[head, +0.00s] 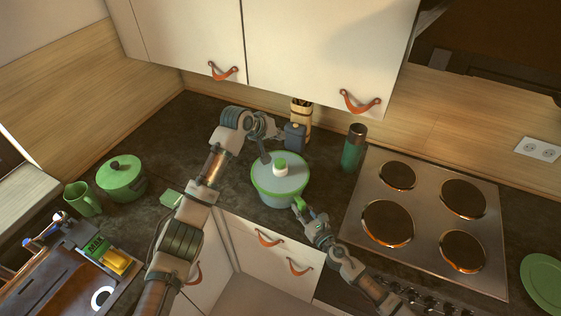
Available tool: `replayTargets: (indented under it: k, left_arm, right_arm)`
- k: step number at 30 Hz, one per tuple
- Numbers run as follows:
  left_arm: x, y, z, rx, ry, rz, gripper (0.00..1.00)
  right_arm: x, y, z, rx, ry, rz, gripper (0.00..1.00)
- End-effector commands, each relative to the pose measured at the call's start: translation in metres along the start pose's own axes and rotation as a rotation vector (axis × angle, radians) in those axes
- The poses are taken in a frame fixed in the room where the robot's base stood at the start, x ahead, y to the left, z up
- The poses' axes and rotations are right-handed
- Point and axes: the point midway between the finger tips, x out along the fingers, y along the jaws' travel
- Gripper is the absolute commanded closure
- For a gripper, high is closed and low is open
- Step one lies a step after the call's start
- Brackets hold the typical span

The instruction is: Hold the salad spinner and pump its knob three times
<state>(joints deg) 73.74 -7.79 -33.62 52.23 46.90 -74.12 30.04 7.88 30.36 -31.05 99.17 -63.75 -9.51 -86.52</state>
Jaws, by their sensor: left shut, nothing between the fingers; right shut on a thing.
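The salad spinner (265,185) stands upright on the dark counter, left of the hob. It has a pale grey-blue lid, a green rim and a white knob with a green top (280,164) standing up from the lid. My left gripper (266,158) is shut and empty, pointing down over the back left of the lid, beside the knob; I cannot tell if it touches the lid. My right gripper (300,204) is shut on a green part at the spinner's front right edge. Its fingertips are small and partly merge with the green.
A dark blue container (295,136) and a utensil holder (301,112) stand behind the spinner. A green bottle (353,150) and the hob (425,215) are to the right. A green pot (121,178) and mug (82,199) are at left. Cabinets (320,50) hang above.

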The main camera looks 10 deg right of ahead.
Motion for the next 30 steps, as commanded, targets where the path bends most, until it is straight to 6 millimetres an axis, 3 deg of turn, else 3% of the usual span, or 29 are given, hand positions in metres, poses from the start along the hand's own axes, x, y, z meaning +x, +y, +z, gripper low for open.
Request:
replayTargets:
  k: [18, 30]
  left_arm:
    - [0.051, -0.037, 0.037, -0.001, -0.001, 0.001, 1.0]
    - [0.06, -0.044, 0.044, 0.0, 0.0, 0.0, 1.0]
  right_arm:
    - [0.0, 0.0, 0.001, 0.0, -0.002, 0.0, 1.0]
    - [0.0, 0.0, 0.001, 0.0, -0.002, 0.0, 1.0]
